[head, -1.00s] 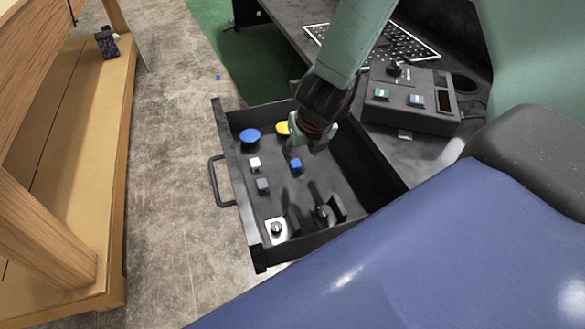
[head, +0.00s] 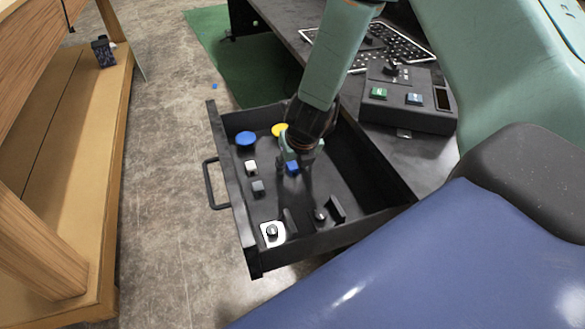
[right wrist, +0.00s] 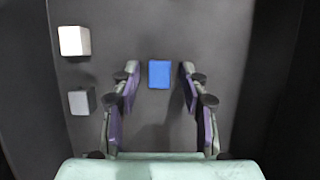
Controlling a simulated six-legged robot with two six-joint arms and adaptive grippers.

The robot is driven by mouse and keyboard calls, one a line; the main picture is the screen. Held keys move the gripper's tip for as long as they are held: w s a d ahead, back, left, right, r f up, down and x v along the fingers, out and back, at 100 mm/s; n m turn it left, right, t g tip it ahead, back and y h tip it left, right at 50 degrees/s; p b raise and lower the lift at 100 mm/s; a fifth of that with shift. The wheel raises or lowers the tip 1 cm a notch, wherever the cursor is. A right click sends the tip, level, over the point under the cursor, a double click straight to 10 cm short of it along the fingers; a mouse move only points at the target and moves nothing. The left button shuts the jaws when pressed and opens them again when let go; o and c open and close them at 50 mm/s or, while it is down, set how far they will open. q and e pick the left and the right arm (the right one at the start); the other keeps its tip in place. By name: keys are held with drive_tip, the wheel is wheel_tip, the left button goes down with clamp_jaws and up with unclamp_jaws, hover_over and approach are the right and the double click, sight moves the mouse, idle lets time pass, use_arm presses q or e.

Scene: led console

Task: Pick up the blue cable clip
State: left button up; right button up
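The small blue block that I take for the blue cable clip (head: 292,168) lies on the floor of the open drawer. It also shows in the right wrist view (right wrist: 160,74). My right gripper (head: 299,156) reaches down into the drawer over it. In the right wrist view my right gripper (right wrist: 159,82) is open, with one finger on each side of the blue clip and a gap on both sides. I cannot tell how far the fingertips are above the drawer floor. My left gripper is not in view.
The drawer (head: 232,199) also holds a white block (head: 251,167), a grey block (head: 258,188), a blue round button (head: 245,138), a yellow one (head: 280,130) and black knobs. Its walls surround my gripper. A control box (head: 410,105) stands on the desk at right.

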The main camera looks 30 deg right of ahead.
sight(294, 168)
drive_tip(key=c, duration=0.7)
wheel_tip(294, 168, up, 7)
drive_tip(key=p, duration=0.4)
drive_tip(key=shift+p, duration=0.35)
drive_tip(key=shift+s+r, duration=0.1)
drive_tip(key=shift+s, duration=0.05)
drive_tip(key=shift+s+a+p, duration=0.7)
drive_tip(key=shift+s+p, duration=0.15)
drive_tip(key=shift+s, duration=2)
drive_tip(key=shift+s+a+p, duration=0.7)
drive_tip(key=shift+s+p, duration=0.2)
drive_tip(key=shift+s, duration=2)
drive_tip(key=shift+s+a+p, duration=0.7)
drive_tip(key=shift+s+p, duration=0.15)
drive_tip(key=shift+s, duration=2)
